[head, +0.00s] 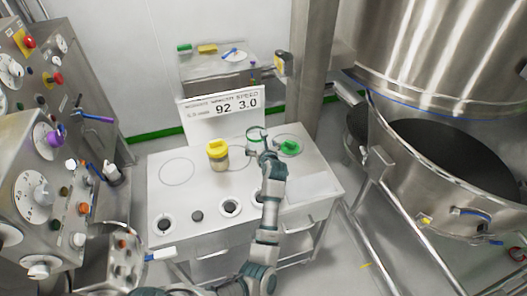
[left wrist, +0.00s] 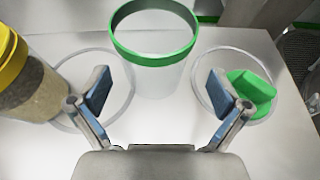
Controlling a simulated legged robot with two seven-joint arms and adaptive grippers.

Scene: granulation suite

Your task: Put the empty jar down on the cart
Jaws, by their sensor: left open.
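The empty jar (head: 255,135), clear with a green rim, appears to stand upright on the white cart top (head: 185,200), between two marked circles. In the left wrist view the jar (left wrist: 152,75) is straight ahead, beyond the fingertips. My left gripper (head: 264,152) is open, its two blue-padded fingers spread apart with nothing clamped between them. In the head view the gripper partly hides the jar's lower part. A green lid (head: 290,147) lies in the right circle. My right gripper is not in view.
A yellow-lidded jar (head: 218,156) with brown contents stands left of the gripper. A sign (head: 224,105) reading "92 3.0" stands at the cart's back edge. Control panels (head: 45,180) are at left, a large steel vessel (head: 400,170) at right. The left circle is empty.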

